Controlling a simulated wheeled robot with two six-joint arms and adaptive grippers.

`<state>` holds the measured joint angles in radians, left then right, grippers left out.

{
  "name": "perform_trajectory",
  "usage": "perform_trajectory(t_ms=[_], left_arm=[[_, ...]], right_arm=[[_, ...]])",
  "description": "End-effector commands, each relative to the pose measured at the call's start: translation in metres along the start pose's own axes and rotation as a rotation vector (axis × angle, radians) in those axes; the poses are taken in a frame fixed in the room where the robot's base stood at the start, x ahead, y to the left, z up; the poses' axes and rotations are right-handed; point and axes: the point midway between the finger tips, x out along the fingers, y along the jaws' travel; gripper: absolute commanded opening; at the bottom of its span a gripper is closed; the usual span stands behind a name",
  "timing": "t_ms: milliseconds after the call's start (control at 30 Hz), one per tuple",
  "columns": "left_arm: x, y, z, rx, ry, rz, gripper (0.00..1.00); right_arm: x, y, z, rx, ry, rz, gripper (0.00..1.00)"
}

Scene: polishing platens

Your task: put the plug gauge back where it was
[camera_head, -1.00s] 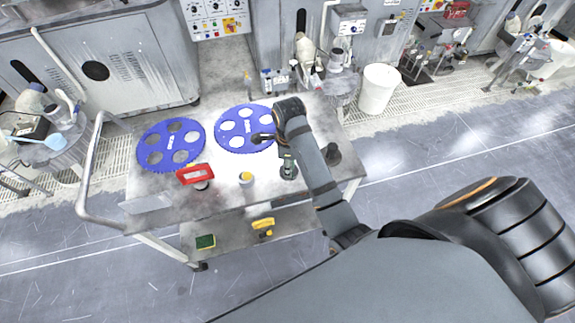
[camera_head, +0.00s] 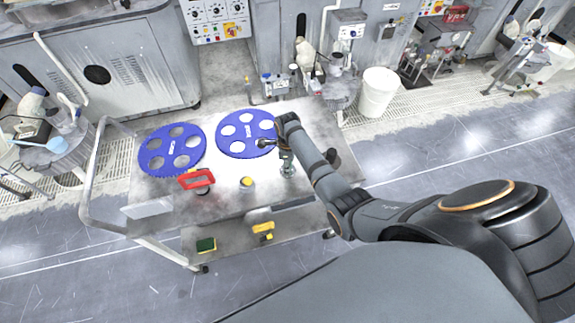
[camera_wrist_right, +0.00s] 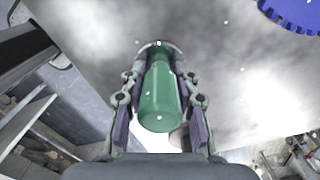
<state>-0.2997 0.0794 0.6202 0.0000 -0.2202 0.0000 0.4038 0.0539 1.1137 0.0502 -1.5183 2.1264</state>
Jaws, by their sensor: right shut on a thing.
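The plug gauge, a green cylinder (camera_wrist_right: 158,95) with a narrower far end, is between the two fingers of my right gripper (camera_wrist_right: 160,118) in the right wrist view. The fingers are shut on it. In the head view my right gripper (camera_head: 286,157) points down over the right part of the cart top (camera_head: 225,190), with the gauge (camera_head: 288,171) small below it. I cannot tell whether the gauge touches the cart top. My left gripper is not in view.
Two blue slotted discs (camera_head: 172,163) (camera_head: 231,148) lie at the back of the cart top. A red-handled tool (camera_head: 197,179), a yellow-topped round item (camera_head: 247,182) and a dark item (camera_head: 332,157) stand near the gripper.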

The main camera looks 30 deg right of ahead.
Motion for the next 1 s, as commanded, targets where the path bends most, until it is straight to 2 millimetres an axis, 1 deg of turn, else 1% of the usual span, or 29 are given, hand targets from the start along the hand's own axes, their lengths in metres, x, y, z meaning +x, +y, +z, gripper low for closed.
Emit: perform_trajectory(t_ms=[167,300,333,467,733,833,933,1000], left_arm=[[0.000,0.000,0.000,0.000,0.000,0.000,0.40],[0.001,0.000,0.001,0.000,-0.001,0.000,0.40],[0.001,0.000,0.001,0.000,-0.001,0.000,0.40],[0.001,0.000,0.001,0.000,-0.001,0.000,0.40],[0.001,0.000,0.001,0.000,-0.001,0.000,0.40],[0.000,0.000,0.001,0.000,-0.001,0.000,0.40],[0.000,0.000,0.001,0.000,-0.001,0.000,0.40],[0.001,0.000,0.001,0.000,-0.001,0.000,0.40]], right_arm=[[-0.001,-0.001,0.001,0.000,-0.002,-0.003,0.00],[0.002,-0.001,0.001,0.000,-0.001,-0.002,0.00],[0.002,0.000,0.000,0.000,0.000,0.000,0.34],[0.002,0.000,0.000,0.000,0.000,0.000,0.52],[0.002,0.000,0.000,0.000,0.000,0.000,0.53],[-0.004,-0.001,0.000,0.000,-0.001,-0.002,0.53],[-0.020,-0.001,0.001,0.000,-0.002,-0.004,0.53],[-0.037,-0.001,0.001,0.000,-0.002,-0.006,0.53]])
